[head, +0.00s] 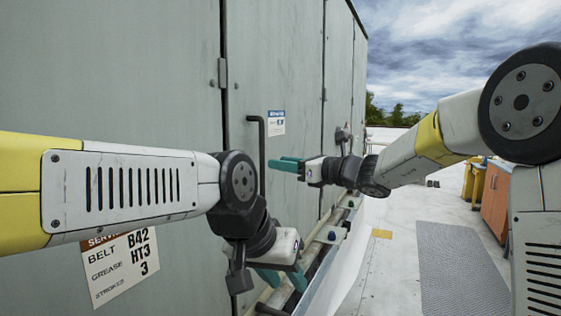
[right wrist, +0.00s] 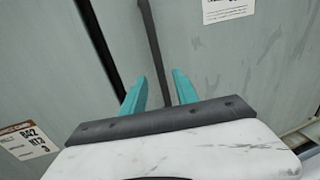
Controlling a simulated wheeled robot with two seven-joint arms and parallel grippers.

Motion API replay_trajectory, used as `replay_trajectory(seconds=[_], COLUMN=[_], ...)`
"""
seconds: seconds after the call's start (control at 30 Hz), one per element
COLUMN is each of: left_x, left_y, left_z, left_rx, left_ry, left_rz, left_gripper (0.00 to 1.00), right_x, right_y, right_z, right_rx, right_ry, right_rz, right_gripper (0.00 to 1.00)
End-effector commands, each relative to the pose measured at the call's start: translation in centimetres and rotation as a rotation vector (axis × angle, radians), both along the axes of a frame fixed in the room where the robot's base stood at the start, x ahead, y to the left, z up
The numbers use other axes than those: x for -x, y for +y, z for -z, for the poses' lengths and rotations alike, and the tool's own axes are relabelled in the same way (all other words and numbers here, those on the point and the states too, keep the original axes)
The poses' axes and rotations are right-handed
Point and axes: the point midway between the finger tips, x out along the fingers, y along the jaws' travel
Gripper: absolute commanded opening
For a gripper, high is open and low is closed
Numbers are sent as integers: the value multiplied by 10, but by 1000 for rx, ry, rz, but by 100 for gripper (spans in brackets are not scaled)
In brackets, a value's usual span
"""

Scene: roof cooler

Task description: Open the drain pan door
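The grey cabinet door (head: 290,60) has a dark vertical bar handle (head: 262,155), bent at its top. My right gripper (head: 284,164) is open, its teal fingertips close to the handle in the head view. In the right wrist view, the handle (right wrist: 155,50) runs between the two spread fingers (right wrist: 158,92); I cannot tell whether either touches it. The door looks shut, flush with its neighbours. My left gripper (head: 283,279) hangs low in front of the cabinet base, its teal fingers apart and empty. Part of the handle's lower end is hidden behind my left arm.
A service label (head: 119,262) is on the left panel, and a small notice (head: 276,123) is beside the handle. A ledge with pipes (head: 325,240) runs along the cabinet base. A grey grating (head: 460,270) and orange cabinets (head: 495,195) are at the right.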

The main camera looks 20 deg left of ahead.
Motion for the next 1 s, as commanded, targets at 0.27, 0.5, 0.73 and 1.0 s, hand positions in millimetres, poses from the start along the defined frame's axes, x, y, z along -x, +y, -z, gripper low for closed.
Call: replay_trajectory(seconds=[0.27, 0.5, 0.73, 1.0], left_x=[0, 0, 0, 0], left_y=[0, 0, 0, 0], left_z=[0, 0, 0, 0], left_rx=[0, 0, 0, 0], left_ry=[0, 0, 0, 0], left_rz=[0, 0, 0, 0], left_gripper=[36, 36, 36, 36], right_x=[-13, -23, -26, -25], right_y=[39, 67, 72, 72], right_z=[1, 0, 0, 0], right_rx=[-4, -4, -4, -4], right_ry=[6, 4, 4, 4], right_rz=[-1, 0, 2, 2], right_gripper=[36, 36, 36, 8])
